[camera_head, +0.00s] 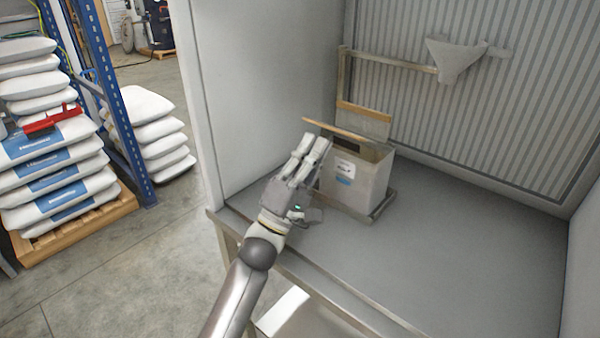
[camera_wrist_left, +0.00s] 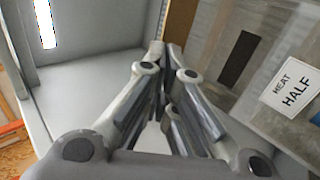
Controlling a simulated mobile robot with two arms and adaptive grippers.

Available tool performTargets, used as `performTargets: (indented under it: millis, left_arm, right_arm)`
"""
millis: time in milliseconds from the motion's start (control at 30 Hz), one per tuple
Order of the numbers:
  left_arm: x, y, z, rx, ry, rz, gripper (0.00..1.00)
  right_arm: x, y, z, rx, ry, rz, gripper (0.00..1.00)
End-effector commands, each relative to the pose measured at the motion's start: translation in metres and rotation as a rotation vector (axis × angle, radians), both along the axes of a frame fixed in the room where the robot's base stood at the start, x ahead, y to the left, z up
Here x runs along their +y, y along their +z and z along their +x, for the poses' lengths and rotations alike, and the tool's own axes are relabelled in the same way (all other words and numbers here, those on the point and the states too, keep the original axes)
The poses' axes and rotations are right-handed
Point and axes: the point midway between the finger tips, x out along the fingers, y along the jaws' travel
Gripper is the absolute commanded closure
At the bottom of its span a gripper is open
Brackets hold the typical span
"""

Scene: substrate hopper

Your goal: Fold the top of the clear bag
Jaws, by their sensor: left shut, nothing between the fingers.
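The clear bag (camera_head: 365,180) stands upright on the grey bench in the head view. It looks greyish and see-through, with a white label and a blue mark on its front. A thin wooden strip (camera_head: 335,129) runs along its top edge. In the left wrist view the bag (camera_wrist_left: 225,60) fills the right side, with a label reading "HEAT HALF". My left gripper (camera_head: 318,140) is just left of the bag's upper front, near the strip. Its fingers are shut and empty; the left wrist view shows the fingertips (camera_wrist_left: 164,46) together beside the bag. My right gripper is not in view.
A metal frame with an upright post and a horizontal bar (camera_head: 395,60) stands behind the bag. A grey funnel-like piece (camera_head: 457,58) hangs on the ribbed back wall. The bench (camera_head: 480,250) is clear to the right. A side wall (camera_head: 255,100) rises at left.

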Motion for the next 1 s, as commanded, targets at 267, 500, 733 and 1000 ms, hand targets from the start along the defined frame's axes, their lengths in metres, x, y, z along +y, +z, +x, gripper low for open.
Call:
performTargets:
  millis: [267, 500, 733, 1000]
  left_arm:
    - [-0.009, 0.013, 0.012, 0.0, 0.001, 0.001, 1.0]
    - [-0.009, 0.014, 0.013, 0.001, 0.0, 0.001, 1.0]
    - [-0.009, 0.016, 0.013, 0.006, 0.0, 0.004, 1.0]
    - [-0.011, 0.025, 0.015, 0.046, 0.0, 0.035, 1.0]
  right_arm:
    - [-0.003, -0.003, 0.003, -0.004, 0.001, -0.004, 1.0]
    - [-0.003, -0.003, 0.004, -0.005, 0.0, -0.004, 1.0]
    - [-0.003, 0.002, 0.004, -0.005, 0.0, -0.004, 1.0]
    - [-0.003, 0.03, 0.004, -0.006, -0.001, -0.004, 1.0]
